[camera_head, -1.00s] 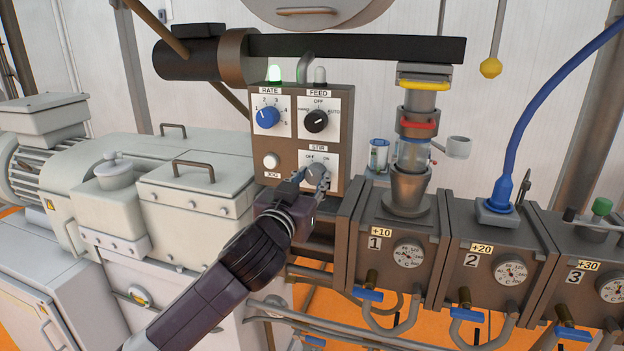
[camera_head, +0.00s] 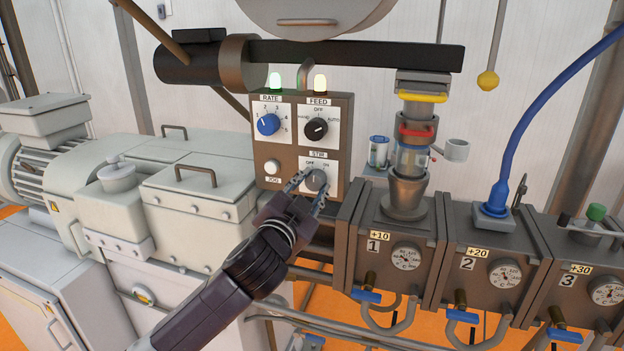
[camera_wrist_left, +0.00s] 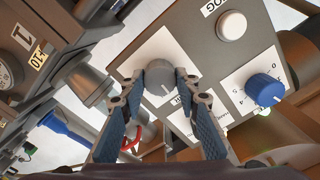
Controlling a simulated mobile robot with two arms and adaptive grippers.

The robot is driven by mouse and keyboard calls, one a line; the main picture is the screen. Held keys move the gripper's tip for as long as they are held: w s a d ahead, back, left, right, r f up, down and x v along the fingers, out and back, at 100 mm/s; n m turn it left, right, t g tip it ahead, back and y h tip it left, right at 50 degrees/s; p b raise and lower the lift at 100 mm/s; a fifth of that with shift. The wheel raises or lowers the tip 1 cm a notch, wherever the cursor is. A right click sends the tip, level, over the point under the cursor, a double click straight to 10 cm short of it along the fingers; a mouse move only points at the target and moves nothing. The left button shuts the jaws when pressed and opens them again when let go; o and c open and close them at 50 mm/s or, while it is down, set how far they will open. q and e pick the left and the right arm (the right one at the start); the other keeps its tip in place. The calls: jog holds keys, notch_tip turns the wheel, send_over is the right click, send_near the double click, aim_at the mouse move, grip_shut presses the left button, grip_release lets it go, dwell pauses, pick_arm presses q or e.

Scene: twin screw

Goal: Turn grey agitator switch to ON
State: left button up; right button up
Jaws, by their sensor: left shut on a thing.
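The grey agitator switch (camera_head: 316,181) is a round knob on the white STIR plate, at the lower right of the brown control panel (camera_head: 345,145). OFF and ON are printed above it. My left gripper (camera_head: 311,190) reaches it from the lower left and is shut on it, one finger on each side. In the left wrist view the grey knob (camera_wrist_left: 159,76) sits between the two fingertips of the left gripper (camera_wrist_left: 160,84). I cannot tell surely which label its mark points to. My right gripper is not in view.
The panel also holds a blue RATE knob (camera_head: 268,124), a black FEED knob (camera_head: 316,129) and a white JOG button (camera_head: 272,167). A green lamp (camera_head: 275,81) and an amber lamp (camera_head: 320,80) glow on top. A glass-bodied feeder (camera_head: 411,160) stands close on the right.

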pick_arm(q)
jog(key=m+p, duration=0.1)
jog(key=m, duration=0.2)
jog(key=shift+r+p, duration=0.15)
jog(key=shift+p, duration=0.15)
jog(key=shift+m+p, duration=0.4)
jog(key=shift+m, duration=0.7)
jog(key=o, duration=1.2)
jog(key=shift+c, duration=0.2)
jog(key=shift+s, duration=0.1)
jog(key=v, duration=1.2)
